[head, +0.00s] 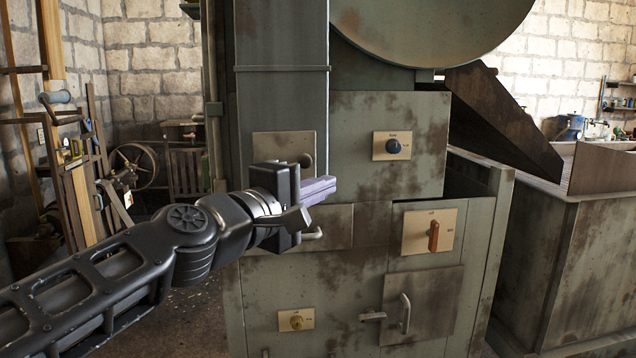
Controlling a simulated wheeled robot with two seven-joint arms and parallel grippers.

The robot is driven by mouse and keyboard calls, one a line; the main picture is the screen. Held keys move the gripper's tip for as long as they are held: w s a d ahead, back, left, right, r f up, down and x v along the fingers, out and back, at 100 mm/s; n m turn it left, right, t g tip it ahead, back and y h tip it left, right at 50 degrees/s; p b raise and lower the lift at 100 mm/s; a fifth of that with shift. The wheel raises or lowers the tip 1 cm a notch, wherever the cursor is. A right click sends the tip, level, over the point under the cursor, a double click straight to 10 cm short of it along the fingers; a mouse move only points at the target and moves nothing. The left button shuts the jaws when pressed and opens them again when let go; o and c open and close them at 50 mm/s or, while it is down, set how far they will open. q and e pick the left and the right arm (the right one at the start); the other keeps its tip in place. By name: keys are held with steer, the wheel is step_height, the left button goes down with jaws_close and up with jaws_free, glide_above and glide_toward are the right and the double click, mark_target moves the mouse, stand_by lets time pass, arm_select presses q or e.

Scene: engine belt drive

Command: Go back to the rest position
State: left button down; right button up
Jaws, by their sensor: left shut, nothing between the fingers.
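My left gripper (318,190) is in front of the green, rust-stained machine cabinet (390,200). Its purple fingers are together with nothing between them. The arm comes in from the lower left. Behind the gripper is a beige plate (270,146) with a knob, partly hidden by the gripper. Whether the fingers touch the panel I cannot tell. My right gripper is not in view.
A rusty bin (590,260) stands at right. A wooden frame (75,190) and a wheel (134,166) stand at left.

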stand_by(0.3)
arm_select(q)
steer(key=w+a+f+m+g+y+p, duration=0.1)
steer(key=w+f+m+y, duration=0.15)
steer(key=f, duration=0.95)
steer(key=w+a+f+m+g+y, duration=0.1)
steer(key=w+a+f+m+y, duration=0.15)
steer(key=f, duration=1.05)
steer(key=s+f+m+g+p, duration=0.2)
steer(key=s+f+m+g, duration=0.15)
steer(key=f, duration=1.65)
steer(key=s+f+m+g+p, duration=0.15)
steer(key=s+f+g, duration=0.35)
steer(key=s+f, duration=1)
steer(key=s+f+g+p, duration=0.1)
steer(key=s+f, duration=0.3)
steer(key=s, duration=0.4)
steer(key=s+d+f+g+p, duration=0.1)
steer(key=s+f+g, duration=0.2)
steer(key=s+f, duration=0.2)
steer(key=s, duration=0.3)
steer(key=shift+w+f, duration=0.1)
